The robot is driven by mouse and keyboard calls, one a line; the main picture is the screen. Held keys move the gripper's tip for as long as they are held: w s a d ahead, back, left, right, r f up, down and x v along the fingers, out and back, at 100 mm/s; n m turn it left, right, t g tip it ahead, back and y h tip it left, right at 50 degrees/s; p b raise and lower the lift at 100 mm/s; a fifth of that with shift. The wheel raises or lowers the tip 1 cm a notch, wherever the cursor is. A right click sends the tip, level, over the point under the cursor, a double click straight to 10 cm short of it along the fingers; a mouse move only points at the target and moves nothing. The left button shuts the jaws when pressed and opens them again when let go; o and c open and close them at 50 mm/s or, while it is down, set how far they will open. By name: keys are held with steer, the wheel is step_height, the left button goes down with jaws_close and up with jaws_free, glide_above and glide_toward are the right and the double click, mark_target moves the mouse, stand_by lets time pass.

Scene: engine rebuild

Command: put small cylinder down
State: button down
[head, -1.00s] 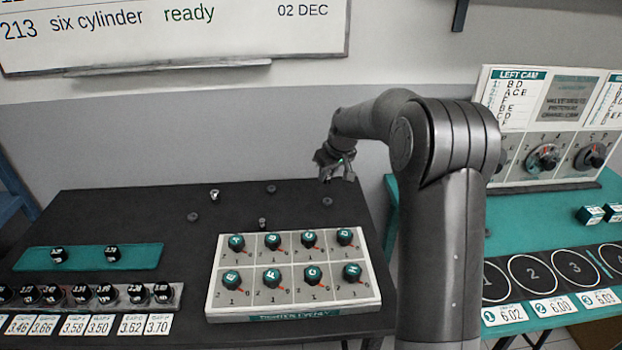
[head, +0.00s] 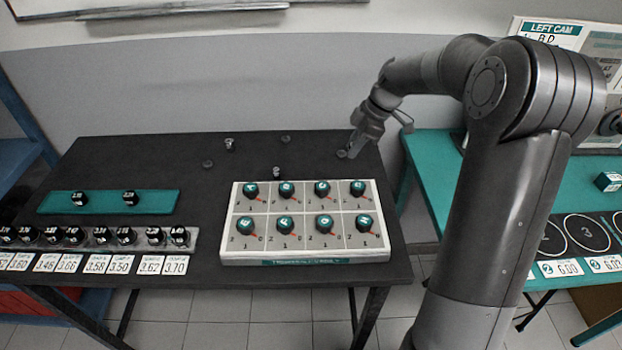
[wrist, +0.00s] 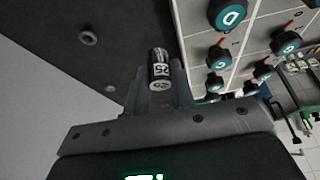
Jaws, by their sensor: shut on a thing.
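The small cylinder (wrist: 159,68), metallic with a dark band and a white label, is between the fingers of my gripper (wrist: 158,88) in the wrist view. My gripper is shut on it. In the head view my gripper (head: 353,148) is low over the back right of the black table (head: 130,160), pointing down. The cylinder cannot be made out there, and I cannot tell whether it touches the table.
A white panel (head: 305,258) with teal lettered knobs lies just in front. Small silver pieces (head: 229,144) (head: 276,172) and dark rings (head: 207,163) (head: 285,139) are scattered behind it. A ring (head: 341,154) is close beside my gripper. A teal tray (head: 100,203) lies left.

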steer(key=shift+s+a+r+n+g, duration=0.1)
steer(key=shift+s+n+g, duration=0.2)
steer(key=shift+s+n, duration=0.35)
steer(key=w+a+f, duration=0.1)
steer(key=a+f, duration=0.1)
steer(key=a, duration=0.1)
steer(key=w+a+f, duration=0.1)
steer(key=a+f, duration=0.1)
steer(key=a, duration=0.2)
steer(key=w+a+f, duration=0.2)
steer(key=a+f, duration=0.1)
steer(key=shift+a, duration=0.4)
steer(key=shift+f, duration=1.95)
steer(key=shift+f, duration=0.15)
steer(key=c, duration=1.2)
jaws_free()
steer(key=shift+c, duration=0.2)
